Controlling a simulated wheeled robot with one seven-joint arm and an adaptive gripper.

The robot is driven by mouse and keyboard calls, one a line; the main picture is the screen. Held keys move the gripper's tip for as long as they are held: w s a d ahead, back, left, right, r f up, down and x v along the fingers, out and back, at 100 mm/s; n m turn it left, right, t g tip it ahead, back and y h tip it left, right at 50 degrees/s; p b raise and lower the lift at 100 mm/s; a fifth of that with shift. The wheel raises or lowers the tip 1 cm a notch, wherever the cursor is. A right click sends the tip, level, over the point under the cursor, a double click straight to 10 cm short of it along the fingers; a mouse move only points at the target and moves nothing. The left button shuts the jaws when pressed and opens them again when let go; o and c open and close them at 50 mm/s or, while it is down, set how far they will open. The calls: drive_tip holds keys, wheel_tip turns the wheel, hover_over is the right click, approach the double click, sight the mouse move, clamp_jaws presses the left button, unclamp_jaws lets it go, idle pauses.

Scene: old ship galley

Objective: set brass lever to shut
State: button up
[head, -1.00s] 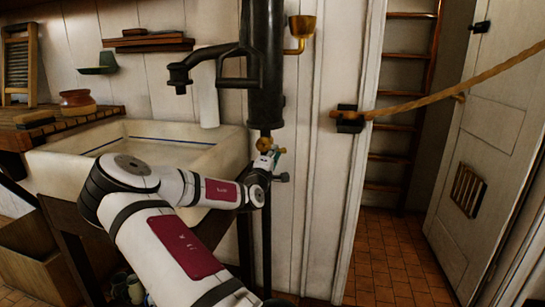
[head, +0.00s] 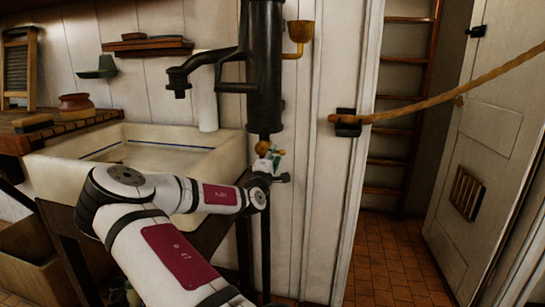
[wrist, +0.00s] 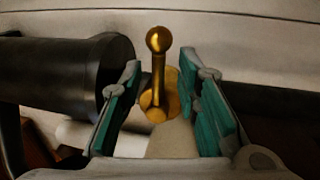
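The brass lever (wrist: 158,68) has a round knob at its end and rises from a round brass base, between my fingers in the wrist view. In the head view the brass part (head: 263,148) shows just below the black pump cylinder (head: 265,80). My gripper (wrist: 158,95) has green-padded fingers, one on each side of the lever. They are spread, with a gap on both sides, and I see no contact. In the head view my gripper (head: 272,157) is small and partly hidden by my wrist. The lever's shut mark is not visible.
A stone sink (head: 60,168) stands left of the pump, with a black spout (head: 182,80) above it. A small brass cup (head: 300,30) sits right of the cylinder. A rope (head: 450,90) crosses the doorway at the right. The tiled floor (head: 390,255) there is clear.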

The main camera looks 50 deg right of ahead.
drive_tip(key=v, duration=1.2)
drive_tip(key=shift+s+f, duration=0.1)
idle(0.4)
